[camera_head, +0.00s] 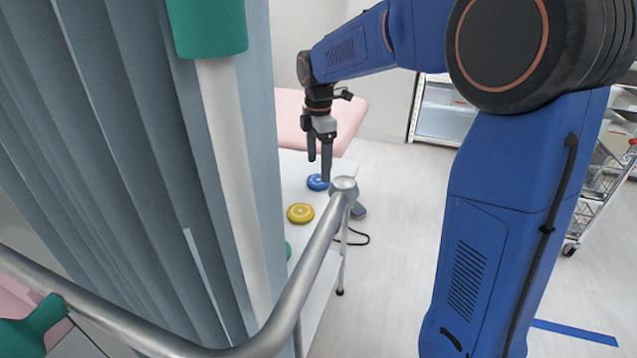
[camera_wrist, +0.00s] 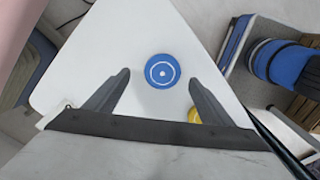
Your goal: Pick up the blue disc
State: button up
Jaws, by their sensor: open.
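The blue disc (camera_head: 317,182) lies on a white table (camera_head: 294,166) near its far end, partly hidden behind my gripper's finger in the head view. In the wrist view the blue disc (camera_wrist: 162,71) shows whole, with a white ring on top, on the bare white tabletop (camera_wrist: 140,40). My gripper (camera_head: 319,170) points down above the table, its two fingers apart and empty. In the wrist view the fingers of my gripper (camera_wrist: 158,80) stand to either side of the disc, which appears between and slightly beyond the tips. The gap in height is hard to tell.
A yellow disc (camera_head: 300,213) lies nearer on the table; part of it shows by the right finger in the wrist view (camera_wrist: 194,116). A green disc (camera_head: 288,250) is mostly hidden by the curtain (camera_head: 130,150). A metal rail (camera_head: 310,262) crosses in front. A pink bed (camera_head: 345,115) stands behind.

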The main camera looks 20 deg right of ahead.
aim_at(319, 180)
jog(key=f, duration=0.4)
jog(key=shift+s, duration=0.2)
jog(key=c, duration=1.1)
jog(key=shift+c, duration=0.2)
jog(key=shift+r, duration=0.1)
